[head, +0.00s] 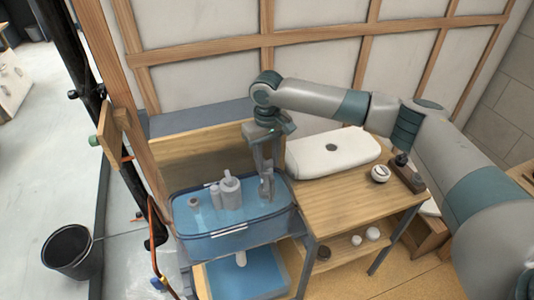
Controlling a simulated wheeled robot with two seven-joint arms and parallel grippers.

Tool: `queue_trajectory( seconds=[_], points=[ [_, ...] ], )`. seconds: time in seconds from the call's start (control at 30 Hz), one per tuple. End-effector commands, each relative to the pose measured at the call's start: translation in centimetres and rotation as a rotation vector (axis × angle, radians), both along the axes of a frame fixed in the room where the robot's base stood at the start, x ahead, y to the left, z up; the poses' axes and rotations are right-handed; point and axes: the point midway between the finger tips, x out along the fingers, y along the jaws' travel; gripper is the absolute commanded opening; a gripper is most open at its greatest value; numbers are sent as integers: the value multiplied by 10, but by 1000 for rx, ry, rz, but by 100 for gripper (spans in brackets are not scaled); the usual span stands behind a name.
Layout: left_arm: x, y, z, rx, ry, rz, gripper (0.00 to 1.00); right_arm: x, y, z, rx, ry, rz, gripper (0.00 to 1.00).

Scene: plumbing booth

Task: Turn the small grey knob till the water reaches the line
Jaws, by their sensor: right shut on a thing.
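A clear blue-tinted tank (183,232) stands at the left of the wooden bench. Grey upright fittings (230,192) stand in it, the middle one the widest. A short white line (229,230) shows on the tank's front. The water surface is hard to make out against the blue walls. My right gripper (266,191) reaches down at the tank's right side, beside the fittings. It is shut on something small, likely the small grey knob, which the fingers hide. My left gripper is out of view.
A white basin (305,158) lies on the bench (335,203) right of the tank. A small white round item (380,174) and dark fittings sit farther right. A blue tray (283,264) is below the tank. A black bucket (68,252) stands on the floor at left.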

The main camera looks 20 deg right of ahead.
Motion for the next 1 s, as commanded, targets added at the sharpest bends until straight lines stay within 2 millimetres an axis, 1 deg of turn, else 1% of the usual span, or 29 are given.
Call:
queue_trajectory(
  seconds=[0.03, 0.13, 0.27, 0.53, 0.57, 0.6, 0.63, 1.0],
  points=[
    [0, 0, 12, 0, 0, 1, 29, 0, 0, 6, 2, 2, 34, 10],
    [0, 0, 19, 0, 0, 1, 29, 0, 0, 4, 1, 1, 96, 10],
    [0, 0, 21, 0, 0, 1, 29, 0, 0, 2, 1, -1, 136, 10],
    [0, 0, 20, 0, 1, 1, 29, 1, -1, 1, 1, -2, 139, 10],
    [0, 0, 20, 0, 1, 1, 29, 1, -1, 1, 1, -2, 139, 35],
    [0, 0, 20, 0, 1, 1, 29, 1, -1, 1, 1, -2, 139, 45],
    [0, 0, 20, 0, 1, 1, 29, 1, -1, 1, 1, -2, 139, 52],
    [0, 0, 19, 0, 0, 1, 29, 1, -1, 2, 0, -1, 139, 52]
  ],
)
